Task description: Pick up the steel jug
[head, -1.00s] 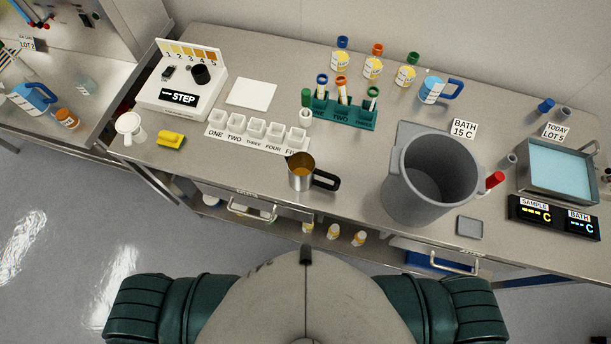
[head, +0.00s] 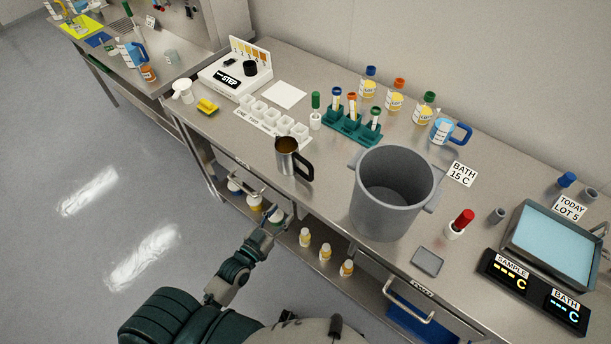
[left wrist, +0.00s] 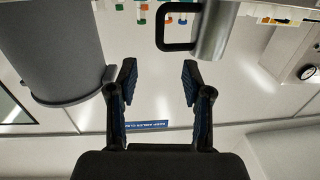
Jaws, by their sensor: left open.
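The steel jug (head: 286,157) stands upright near the front edge of the bench, its black handle (head: 304,165) toward the right and a brownish content inside. It also shows in the left wrist view (left wrist: 214,32), at the top, upside down, with its black handle to the left. My left gripper (head: 277,216) is in front of the bench, below the jug and apart from it. In the left wrist view its two fingers (left wrist: 159,80) are spread with nothing between them. My right gripper is in neither current view.
A big grey pot (head: 391,192) stands right of the jug. A white row of cups (head: 270,124) and a green tube rack (head: 351,126) stand behind the jug. Bottles (head: 325,252) sit on the lower shelf, and a drawer handle (head: 409,303) sticks out at the front right.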

